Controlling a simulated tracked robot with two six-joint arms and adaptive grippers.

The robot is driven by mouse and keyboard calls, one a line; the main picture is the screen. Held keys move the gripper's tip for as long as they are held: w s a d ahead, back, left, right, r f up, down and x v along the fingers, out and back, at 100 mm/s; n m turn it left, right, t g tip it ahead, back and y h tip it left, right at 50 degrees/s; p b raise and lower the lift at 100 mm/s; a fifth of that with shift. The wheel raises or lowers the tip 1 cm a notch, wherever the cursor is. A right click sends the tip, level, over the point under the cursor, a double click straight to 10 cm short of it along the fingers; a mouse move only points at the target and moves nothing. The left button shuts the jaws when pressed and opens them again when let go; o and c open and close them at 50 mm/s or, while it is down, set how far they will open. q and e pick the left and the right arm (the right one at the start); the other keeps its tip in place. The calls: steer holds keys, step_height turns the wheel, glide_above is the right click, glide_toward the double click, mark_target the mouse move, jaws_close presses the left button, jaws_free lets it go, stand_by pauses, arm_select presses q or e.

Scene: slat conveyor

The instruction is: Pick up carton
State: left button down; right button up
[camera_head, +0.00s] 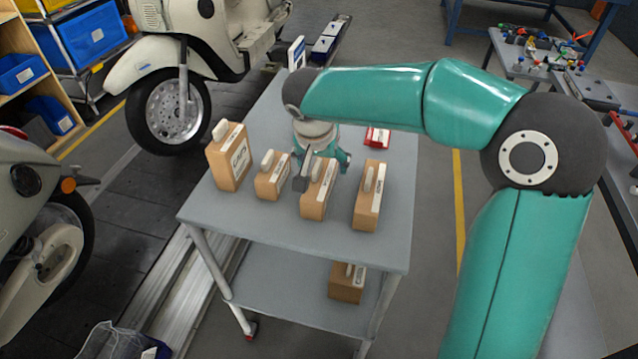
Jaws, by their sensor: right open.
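Several tan cartons with white labels and pale handle-like tops stand upright in a row on the grey cart's top shelf (282,222). From left to right they are a large carton (226,165), a small carton (268,186), a middle carton (313,203) and a right carton (366,208). Another carton (344,288) stands on the lower shelf. My right gripper (322,168) is open, pointing down just behind and above the middle carton. The fingers partly hide that carton's top, and I cannot tell whether they touch it. My left gripper is not in view.
A red and white item (377,137) lies on the cart behind the cartons. A cream scooter (180,75) stands at back left, another (40,210) at far left. Blue bins (92,35) are at upper left. A cluttered bench (540,60) is at upper right.

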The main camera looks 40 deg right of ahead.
mark_target(322, 173)
steer(key=shift+a+p+x, duration=0.15)
steer(key=shift+p+x, duration=0.15)
steer(key=shift+x, duration=1.15)
steer(key=shift+a+p+x, duration=0.15)
steer(key=shift+p+x, duration=0.1)
steer(key=shift+x, duration=1.2)
steer(key=c, duration=1.3)
steer(key=shift+o, duration=0.2)
steer(key=shift+r, duration=0.1)
step_height(322, 173, up, 20)
steer(key=shift+p, duration=0.45)
